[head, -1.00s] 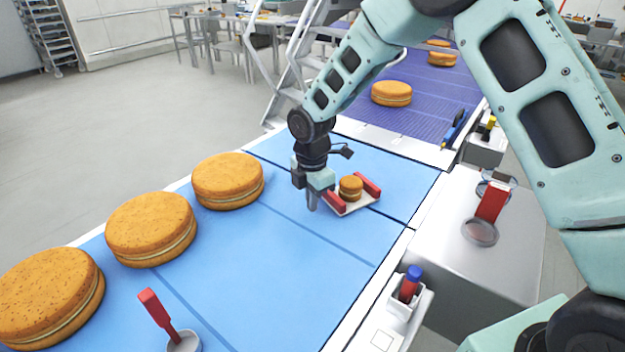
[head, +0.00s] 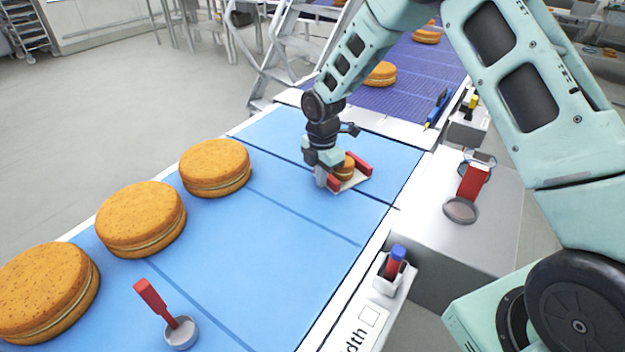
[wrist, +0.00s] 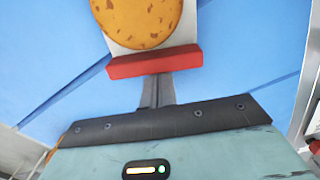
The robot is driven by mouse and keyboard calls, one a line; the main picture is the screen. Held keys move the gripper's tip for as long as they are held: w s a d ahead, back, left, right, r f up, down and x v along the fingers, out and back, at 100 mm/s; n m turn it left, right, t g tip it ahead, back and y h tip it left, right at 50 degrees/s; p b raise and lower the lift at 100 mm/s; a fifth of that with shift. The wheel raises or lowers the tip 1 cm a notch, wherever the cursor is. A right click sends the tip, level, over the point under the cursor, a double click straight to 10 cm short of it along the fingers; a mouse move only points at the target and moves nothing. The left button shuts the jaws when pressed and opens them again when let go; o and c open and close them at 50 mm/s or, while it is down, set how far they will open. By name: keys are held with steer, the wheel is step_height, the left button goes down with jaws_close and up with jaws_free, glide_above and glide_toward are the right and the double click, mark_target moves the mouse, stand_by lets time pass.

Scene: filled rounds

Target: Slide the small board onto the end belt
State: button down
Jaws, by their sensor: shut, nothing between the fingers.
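The small board (head: 350,184) is a pale plate with a red bar at each end, lying flat on the blue belt (head: 290,235) close to a dark seam. I cannot tell which side of the seam its whole base is on. A small filled round (head: 344,168) sits on it between the bars. My gripper (head: 321,184) is shut and empty, low beside the near-left red bar (head: 333,183). In the wrist view the fingertips (wrist: 158,78) meet the outer face of that red bar (wrist: 155,64), apparently touching; the round (wrist: 143,20) is partly cut off.
Large filled rounds (head: 215,167) line the blue belt's left side. A purple belt (head: 410,75) lies beyond.

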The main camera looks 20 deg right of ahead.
steer(key=w+d, duration=0.1)
steer(key=d, duration=0.2)
steer(key=w+d, duration=0.1)
steer(key=d, duration=0.3)
steer(key=w+d+p, duration=0.1)
steer(key=d, duration=0.2)
steer(key=shift+w+d, duration=0.25)
steer(key=shift+d, duration=0.15)
